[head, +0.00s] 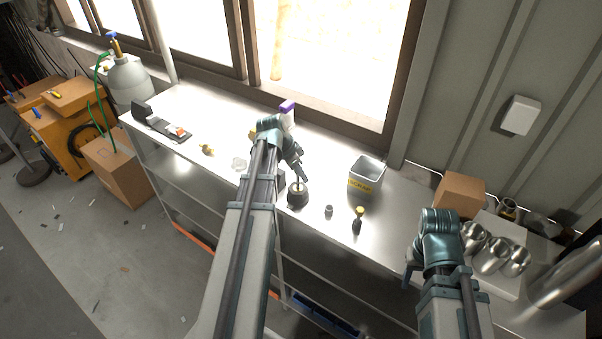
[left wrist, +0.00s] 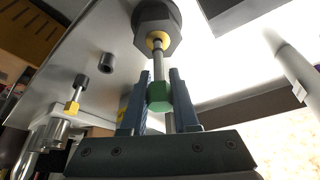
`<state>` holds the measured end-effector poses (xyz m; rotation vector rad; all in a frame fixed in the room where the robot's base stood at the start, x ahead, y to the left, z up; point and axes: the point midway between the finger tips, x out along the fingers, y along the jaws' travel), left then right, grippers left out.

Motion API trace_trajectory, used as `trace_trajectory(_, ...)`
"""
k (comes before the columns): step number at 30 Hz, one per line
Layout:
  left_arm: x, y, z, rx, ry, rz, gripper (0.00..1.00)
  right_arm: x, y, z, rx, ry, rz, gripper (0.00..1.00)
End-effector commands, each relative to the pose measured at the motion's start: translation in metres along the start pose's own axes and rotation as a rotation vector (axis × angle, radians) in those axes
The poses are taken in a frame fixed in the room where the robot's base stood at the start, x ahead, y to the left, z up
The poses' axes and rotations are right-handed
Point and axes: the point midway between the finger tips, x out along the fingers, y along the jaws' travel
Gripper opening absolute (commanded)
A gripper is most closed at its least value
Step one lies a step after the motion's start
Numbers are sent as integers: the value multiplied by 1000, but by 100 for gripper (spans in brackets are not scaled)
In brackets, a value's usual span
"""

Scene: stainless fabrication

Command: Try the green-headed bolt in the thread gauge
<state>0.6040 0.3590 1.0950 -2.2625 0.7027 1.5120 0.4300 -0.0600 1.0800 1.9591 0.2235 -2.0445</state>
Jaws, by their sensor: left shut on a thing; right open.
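The green-headed bolt (left wrist: 159,96) is in my left gripper (left wrist: 159,92), its green hex head between the two fingers in the left wrist view. Its shank points away from the fingers to the yellow-ringed opening of the dark thread gauge (left wrist: 153,22). The shank's tip is at that opening; I cannot tell how far it is inside. In the head view the gauge (head: 297,196) stands on the bench directly below my left gripper (head: 302,177), and the bolt is mostly hidden. My right gripper (head: 408,272) is open and empty near the bench's front edge, apart from the gauge.
A grey bin with a yellow label (head: 365,176) stands right of the gauge. Metal cups (head: 492,255) and a cardboard box (head: 460,193) are at the right. Windows run behind the bench.

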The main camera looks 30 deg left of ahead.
Motion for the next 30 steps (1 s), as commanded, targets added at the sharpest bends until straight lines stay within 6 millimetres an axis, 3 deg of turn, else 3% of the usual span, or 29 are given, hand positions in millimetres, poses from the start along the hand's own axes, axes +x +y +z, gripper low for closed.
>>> trace_trajectory(19, -11, 0, -5, 0, 0, 0, 0, -12, 1, 1, 0, 0, 0, 50)
trace_trajectory(30, -36, 0, -15, 0, 0, 0, 0, -38, 4, 2, 0, 0, 0, 50)
